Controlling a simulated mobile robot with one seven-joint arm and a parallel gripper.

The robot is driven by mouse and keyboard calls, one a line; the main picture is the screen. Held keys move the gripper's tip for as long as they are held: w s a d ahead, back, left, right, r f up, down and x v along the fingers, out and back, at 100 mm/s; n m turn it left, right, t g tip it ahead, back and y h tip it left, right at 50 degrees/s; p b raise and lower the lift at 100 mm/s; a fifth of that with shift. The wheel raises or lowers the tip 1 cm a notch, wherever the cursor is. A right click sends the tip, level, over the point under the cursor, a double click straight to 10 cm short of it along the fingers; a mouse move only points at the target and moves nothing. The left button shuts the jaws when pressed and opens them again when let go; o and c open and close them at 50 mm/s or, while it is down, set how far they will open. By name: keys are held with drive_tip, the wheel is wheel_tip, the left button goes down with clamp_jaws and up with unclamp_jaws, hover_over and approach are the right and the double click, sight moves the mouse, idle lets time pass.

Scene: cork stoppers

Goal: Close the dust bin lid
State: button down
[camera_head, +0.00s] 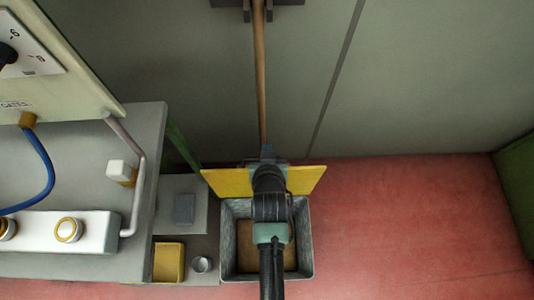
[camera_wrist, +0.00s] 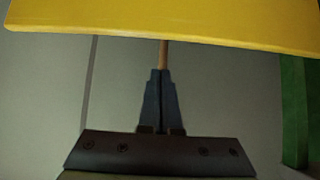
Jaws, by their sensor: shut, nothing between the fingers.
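The dust bin is a grey square-rimmed box (camera_head: 228,240) on the red floor in the head view, with a brown inside. Its yellow lid (camera_head: 308,178) stands raised at the bin's far edge, so the bin is open. In the wrist view the lid (camera_wrist: 160,18) spans the top of the picture. My gripper (camera_head: 266,150) is at the lid's middle in the head view, and my arm covers part of the lid and bin. In the wrist view my gripper (camera_wrist: 160,75) has its dark fingers together with nothing between them. Whether the fingers touch the lid I cannot tell.
A wooden pole (camera_head: 260,80) stands against the grey wall behind the lid. A grey bench (camera_head: 80,165) with a metal rail is at left. A yellow container (camera_head: 169,262) and a small cup (camera_head: 202,264) are beside the bin. Red floor (camera_head: 420,220) is clear at right.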

drive_tip(key=shift+w+f, duration=0.2)
drive_tip(key=shift+f, duration=0.95)
drive_tip(key=shift+w+f, duration=0.2)
drive_tip(key=shift+f, duration=0.95)
drive_tip(key=shift+f, duration=0.1)
